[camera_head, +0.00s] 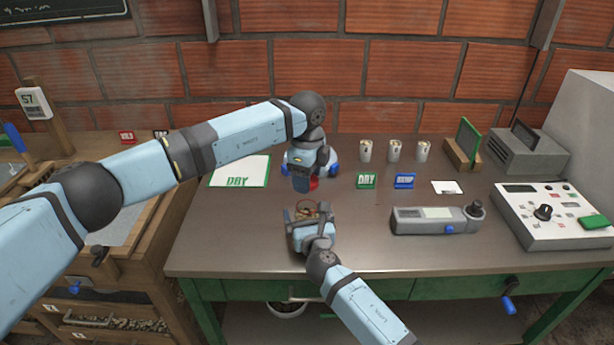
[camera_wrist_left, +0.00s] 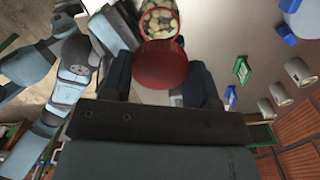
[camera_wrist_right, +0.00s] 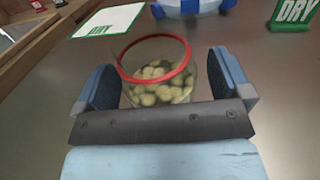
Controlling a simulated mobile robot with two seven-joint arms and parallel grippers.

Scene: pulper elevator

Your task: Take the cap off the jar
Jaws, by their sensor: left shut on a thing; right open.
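The jar (camera_wrist_right: 160,85) is clear glass with a red ring at its mouth and pale beans inside. It stands on the table, and the head view shows it partly hidden in my right gripper (camera_head: 308,212). In the right wrist view my right gripper (camera_wrist_right: 165,85) is open, with one finger on each side of the jar. The red cap (camera_wrist_left: 160,66) is between the fingers of my left gripper (camera_wrist_left: 163,88), which is shut on it. The cap is apart from the jar, whose open top with beans (camera_wrist_left: 158,20) shows beside it.
A white DRY mat (camera_head: 240,171) lies behind and left of the jar. A green DRY sign (camera_head: 366,181), a blue sign (camera_head: 404,181) and three small cups (camera_head: 395,151) stand to the right. A grey handheld meter (camera_head: 432,219) lies right of my right gripper.

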